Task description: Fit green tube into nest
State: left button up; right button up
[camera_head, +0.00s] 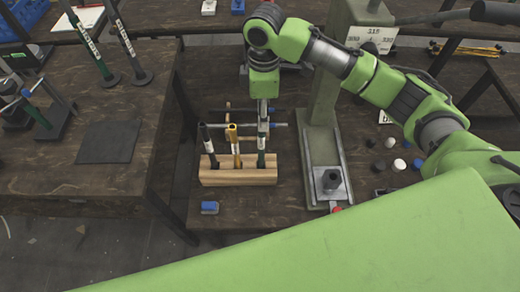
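A wooden block (222,178) stands on the middle table and holds three upright tubes. They are a dark tube (208,143), a yellow tube (234,142) and the green tube (261,143) at its right end. My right arm comes in from the right, and its gripper (263,116) points down right at the top of the green tube. Its fingers are too small and overlapped to show whether they grip the tube. A dark cylindrical holder (332,180), which looks like the nest, sits on the base of the green press and appears empty. My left gripper is not in view.
The press column (325,95) rises just right of the block. Several black, white and blue caps (390,143) lie right of the press. A small blue item (209,208) lies in front of the block. The left table holds a dark mat (107,142) and stands with tubes.

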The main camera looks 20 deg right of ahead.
aim_at(261, 138)
notch_tip(261, 138, down, 5)
jog(key=shift+s+r, duration=0.1)
jog(key=shift+s, duration=0.05)
jog(key=shift+f, duration=0.3)
jog(key=f, duration=0.4)
jog(key=shift+a+f, duration=0.2)
jog(key=shift+f, duration=0.45)
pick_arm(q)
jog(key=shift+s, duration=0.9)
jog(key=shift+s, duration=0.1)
pick_arm(e)
jog(key=shift+c, duration=0.4)
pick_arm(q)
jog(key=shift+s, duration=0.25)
pick_arm(e)
grip_shut()
